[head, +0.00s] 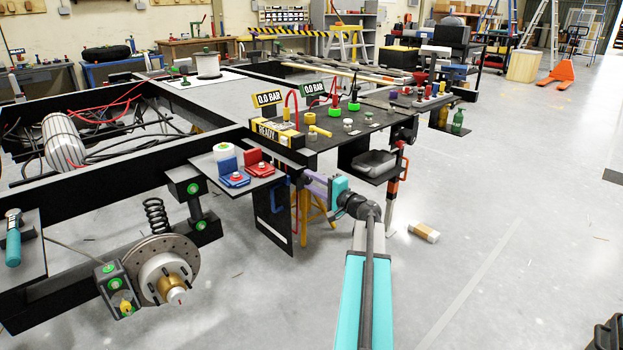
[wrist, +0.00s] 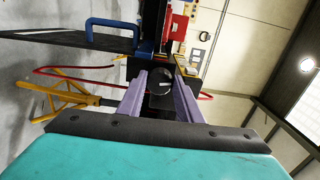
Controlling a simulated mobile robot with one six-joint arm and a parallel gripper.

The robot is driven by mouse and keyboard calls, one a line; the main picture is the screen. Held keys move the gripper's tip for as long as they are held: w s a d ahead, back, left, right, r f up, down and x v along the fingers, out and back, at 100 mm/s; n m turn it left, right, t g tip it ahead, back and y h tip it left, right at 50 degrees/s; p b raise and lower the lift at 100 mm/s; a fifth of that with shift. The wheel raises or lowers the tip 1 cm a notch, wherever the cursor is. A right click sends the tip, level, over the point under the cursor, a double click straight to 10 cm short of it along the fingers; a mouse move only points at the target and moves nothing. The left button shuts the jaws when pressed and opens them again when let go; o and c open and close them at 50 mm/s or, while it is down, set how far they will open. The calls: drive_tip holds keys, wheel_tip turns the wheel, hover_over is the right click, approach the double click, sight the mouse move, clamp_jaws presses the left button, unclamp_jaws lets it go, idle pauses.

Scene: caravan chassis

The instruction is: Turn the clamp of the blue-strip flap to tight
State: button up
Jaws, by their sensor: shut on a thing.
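My gripper (head: 314,184), with purple fingers, reaches the edge of the black bench in the head view. In the wrist view my gripper (wrist: 161,84) has its fingers on either side of a round black knob (wrist: 159,82) with a white pointer mark, and is shut on it. The knob appears to be the clamp. A dark flap panel (wrist: 68,39) with a blue handle (wrist: 117,33) lies to its upper left. In the head view a black panel (head: 270,217) hangs beside the blue handle (head: 281,196). My gripper hides the knob there. I cannot make out a tight marking.
A yellow stand (head: 313,209) is under the bench, and also left of the fingers in the wrist view (wrist: 62,97). A red hose (wrist: 75,71) runs behind the fingers.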

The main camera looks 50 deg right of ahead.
drive_tip(key=m+p, duration=0.2)
drive_tip(key=m, duration=0.1)
drive_tip(key=m+p, duration=0.1)
drive_tip(key=shift+r+m, duration=0.25)
drive_tip(key=shift+m, duration=0.15)
drive_tip(key=m+p, duration=1.5)
drive_tip(key=shift+d+m, duration=0.2)
drive_tip(key=shift+m, duration=0.1)
drive_tip(key=shift+f, duration=0.1)
drive_tip(key=o, duration=1)
drive_tip(key=shift+o, duration=0.2)
drive_tip(key=shift+s, duration=0.15)
